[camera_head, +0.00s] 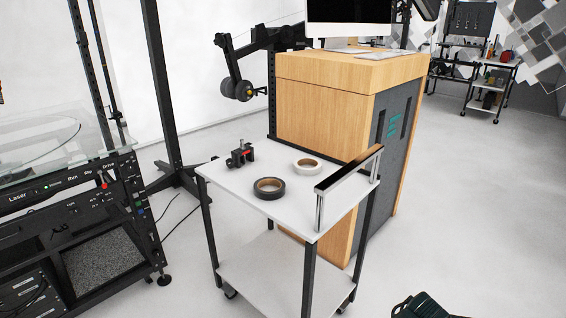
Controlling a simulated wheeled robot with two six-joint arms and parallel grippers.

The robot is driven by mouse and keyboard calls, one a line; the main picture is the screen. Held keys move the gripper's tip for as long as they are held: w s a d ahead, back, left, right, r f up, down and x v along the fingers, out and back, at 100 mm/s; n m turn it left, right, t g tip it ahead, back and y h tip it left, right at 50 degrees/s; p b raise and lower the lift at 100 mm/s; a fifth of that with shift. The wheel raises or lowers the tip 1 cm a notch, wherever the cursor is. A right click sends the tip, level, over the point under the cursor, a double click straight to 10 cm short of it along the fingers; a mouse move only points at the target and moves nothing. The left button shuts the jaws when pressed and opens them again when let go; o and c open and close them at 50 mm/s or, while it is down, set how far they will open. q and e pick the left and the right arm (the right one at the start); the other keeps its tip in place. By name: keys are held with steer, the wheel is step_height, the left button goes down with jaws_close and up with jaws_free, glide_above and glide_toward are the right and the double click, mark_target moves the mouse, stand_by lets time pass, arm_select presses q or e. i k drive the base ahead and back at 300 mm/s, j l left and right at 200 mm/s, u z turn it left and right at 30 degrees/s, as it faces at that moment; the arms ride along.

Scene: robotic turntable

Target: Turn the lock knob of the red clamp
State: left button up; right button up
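A small black clamp with a red part (241,154) stands on the white top of a cart (228,177), near its back left corner. The red shows low on its right side. The clamp is too small in this view to make out its lock knob clearly. No gripper of mine can be made out in the head view, and nothing touches the clamp.
A black tape roll (269,188) and a white tape roll (307,165) lie on the cart. Its handle (350,170) is on the right. A wooden desk (315,101) stands behind, a black machine (75,220) left. Floor in front is mostly clear; a dark object (425,305) shows bottom right.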

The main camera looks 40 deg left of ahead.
mark_target(229, 162)
steer(key=k+j, duration=0.1)
steer(key=j, duration=0.2)
steer(key=k+j+z, duration=0.1)
steer(key=j, duration=0.25)
steer(key=k+j, duration=0.15)
steer(key=j, duration=0.15)
steer(key=k+j, duration=0.15)
steer(key=j, duration=0.25)
steer(key=k+j, duration=0.1)
steer(key=j, duration=0.25)
steer(key=k+j, duration=0.15)
steer(key=j, duration=0.25)
steer(key=k+j, duration=0.15)
steer(key=j, duration=0.2)
steer(key=k+j, duration=0.1)
steer(key=j, duration=0.3)
steer(key=k+j, duration=0.15)
steer(key=j, duration=0.25)
steer(key=k+j, duration=0.1)
steer(key=j, duration=0.25)
steer(key=z, duration=0.05)
